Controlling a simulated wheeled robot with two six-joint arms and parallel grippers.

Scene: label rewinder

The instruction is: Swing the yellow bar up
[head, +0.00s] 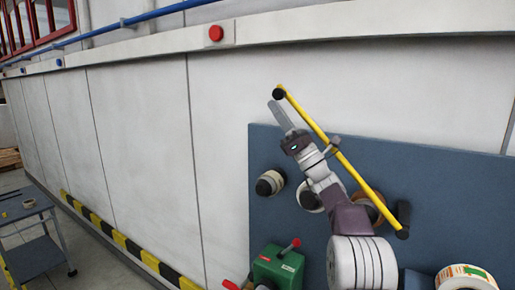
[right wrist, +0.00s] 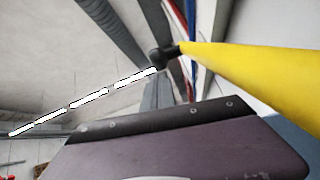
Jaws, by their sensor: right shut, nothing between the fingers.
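The yellow bar (head: 335,150) slants from a black pivot at its lower right end, on the blue panel, up to the left. A black knob (head: 279,94) is at its upper left end. My right gripper (head: 273,104) is shut and empty, with its grey fingertips just below and left of the knob; I cannot tell whether they touch. In the right wrist view the bar (right wrist: 255,75) comes in from the right, with the knob (right wrist: 165,58) close to the fingers. My right arm hides part of the panel below the bar. My left gripper is not in view.
The blue panel (head: 262,222) carries several rolls, one of them a dark-cored roll (head: 270,183). A green box (head: 278,267) with a red-tipped lever stands below. A label roll (head: 465,277) is at the lower right. The pale wall left of the panel is clear.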

